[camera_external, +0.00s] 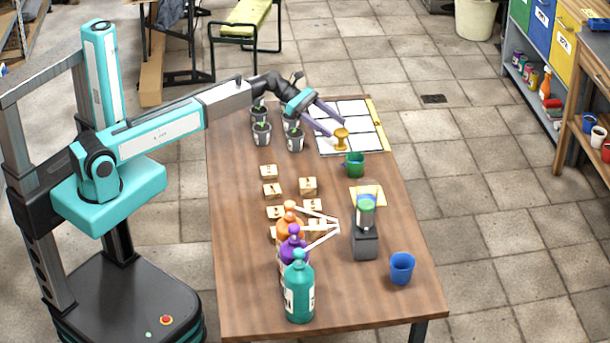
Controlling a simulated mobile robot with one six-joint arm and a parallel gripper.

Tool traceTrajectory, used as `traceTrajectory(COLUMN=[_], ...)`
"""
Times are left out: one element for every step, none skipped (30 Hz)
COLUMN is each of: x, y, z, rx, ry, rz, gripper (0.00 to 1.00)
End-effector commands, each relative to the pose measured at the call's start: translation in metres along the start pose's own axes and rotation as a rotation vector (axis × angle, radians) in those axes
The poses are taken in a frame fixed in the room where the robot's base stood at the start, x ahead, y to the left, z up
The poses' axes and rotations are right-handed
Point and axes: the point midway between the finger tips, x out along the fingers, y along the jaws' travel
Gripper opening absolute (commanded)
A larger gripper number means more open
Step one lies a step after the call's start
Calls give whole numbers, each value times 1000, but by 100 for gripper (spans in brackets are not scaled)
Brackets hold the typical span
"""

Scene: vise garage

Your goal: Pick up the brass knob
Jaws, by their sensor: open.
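The brass knob (341,137) is a golden, flat-topped piece on a narrower stem. It stands near the front right part of a white gridded sheet at the far end of the wooden table. My gripper (335,124) reaches over the sheet from the left with its two long grey-violet fingers spread apart. The fingertips are close to the knob, one on its far side and one on its near left side in this view. I cannot tell whether either finger touches it. The jaws are open and not closed on the knob.
Small potted plants (262,134) stand left of my gripper. A green mug (355,165) is just in front of the knob. Wooden blocks (308,186), bottles (299,290), a dark grey device (365,243) and a blue cup (402,268) fill the nearer table.

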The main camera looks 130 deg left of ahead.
Motion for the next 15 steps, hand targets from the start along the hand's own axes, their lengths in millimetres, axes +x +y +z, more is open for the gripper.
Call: traceTrajectory(x=[9,13,18,21,25,28,30,32,34,34,35,35,35,35,35], y=[0,0,1,1,0,0,0,0,0,0,0,0,0,0,0], z=[1,1,1,1,0,0,0,0,0,0,0,0,0,0,0], rx=[1,0,0,0,0,0,0,0,0,0,0,0,0,0,0], ry=[0,0,0,0,0,0,0,0,0,0,0,0,0,0,0], rz=[-2,-2,-2,-2,-1,-1,-1,-1,-1,-1,0,0,0,0,0], gripper=[62,62,62,62,62,62,62,62,62,62,62,62,62,62,62])
